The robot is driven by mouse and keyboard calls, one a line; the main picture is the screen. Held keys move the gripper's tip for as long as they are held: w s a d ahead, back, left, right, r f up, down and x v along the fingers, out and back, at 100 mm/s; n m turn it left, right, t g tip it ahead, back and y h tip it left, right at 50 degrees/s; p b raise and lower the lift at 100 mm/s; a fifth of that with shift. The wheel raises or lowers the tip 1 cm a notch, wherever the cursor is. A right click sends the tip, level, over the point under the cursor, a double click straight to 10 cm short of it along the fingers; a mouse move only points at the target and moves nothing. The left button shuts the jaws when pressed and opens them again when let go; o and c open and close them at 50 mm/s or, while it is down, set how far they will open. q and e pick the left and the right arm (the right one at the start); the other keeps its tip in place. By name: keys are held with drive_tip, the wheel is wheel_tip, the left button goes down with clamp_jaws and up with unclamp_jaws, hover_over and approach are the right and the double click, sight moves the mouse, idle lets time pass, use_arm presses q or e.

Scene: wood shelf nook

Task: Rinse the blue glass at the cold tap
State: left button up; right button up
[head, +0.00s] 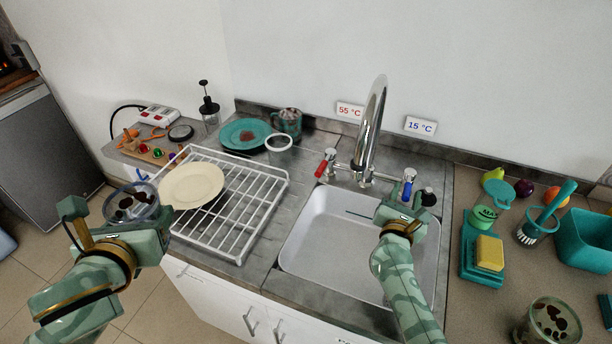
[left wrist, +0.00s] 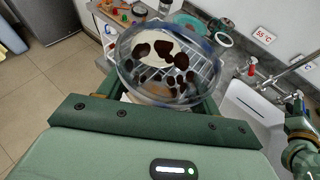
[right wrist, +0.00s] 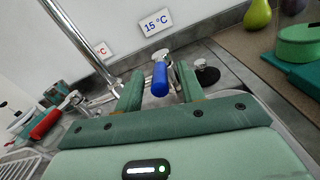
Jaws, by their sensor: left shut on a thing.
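The blue glass (head: 133,204), clear with a bluish rim and dark brown stains, is held by my left gripper (head: 128,222) left of the drying rack. In the left wrist view the glass (left wrist: 165,62) fills the space between the fingers, its mouth facing the camera. The cold tap has a blue lever (head: 407,185) below the 15 °C label (head: 421,126). My right gripper (head: 396,205) is at this lever. In the right wrist view its open fingers stand on either side of the blue lever (right wrist: 160,79), with gaps. No water shows under the spout (head: 372,120).
The white sink (head: 300,245) looks empty. The rack (head: 240,245) holds a cream plate (head: 192,185). A red lever (head: 325,163) sits left of the spout. A stained teal plate (head: 245,135), mug (head: 287,122) and clear glass (head: 279,148) stand behind. Another stained glass (head: 548,322) and a sponge (head: 490,252) are right.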

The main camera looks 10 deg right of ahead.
drive_tip(key=shift+w+d, duration=0.4)
drive_tip(key=shift+w, duration=0.2)
clamp_jaws()
drive_tip(key=shift+s+d+r+n+t+y, duration=0.1)
drive_tip(key=shift+s+d+n+t+y, duration=0.1)
drive_tip(key=shift+d+n+t+y, duration=0.25)
drive_tip(key=n+y, duration=0.1)
drive_tip(key=n+t+y, duration=0.1)
drive_tip(key=y, duration=0.1)
drive_tip(key=shift+s+d, duration=0.2)
drive_tip(key=shift+d, duration=0.2)
